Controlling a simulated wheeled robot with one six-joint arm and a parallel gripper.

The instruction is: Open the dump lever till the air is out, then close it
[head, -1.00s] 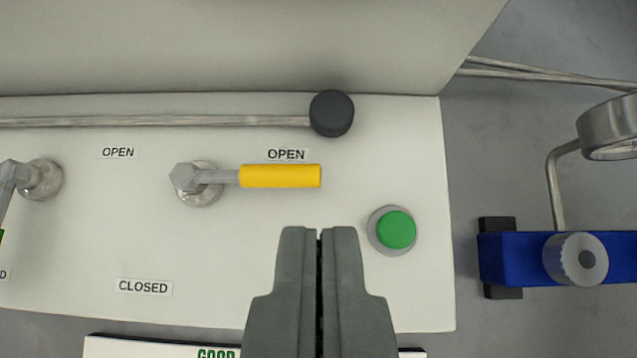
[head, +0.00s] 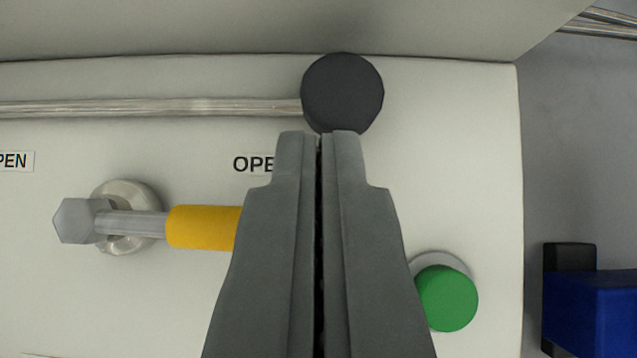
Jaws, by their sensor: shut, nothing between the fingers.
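A lever with a yellow sleeve (head: 203,227) sits on the white panel, its handle pointing right from a metal hub (head: 128,217). An OPEN label (head: 252,164) lies just above the handle and is partly hidden. My gripper (head: 320,134) is shut and empty. Its fingers cover the right end of the yellow sleeve in the picture, and the fingertips are just below the black knob. I cannot tell whether the gripper touches the lever or the knob.
A black round knob (head: 342,93) ends a metal rod (head: 150,107) along the panel's back. A green button (head: 446,298) is right of my gripper. A blue block (head: 592,312) stands beyond the panel's right edge. An upright wall rises behind.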

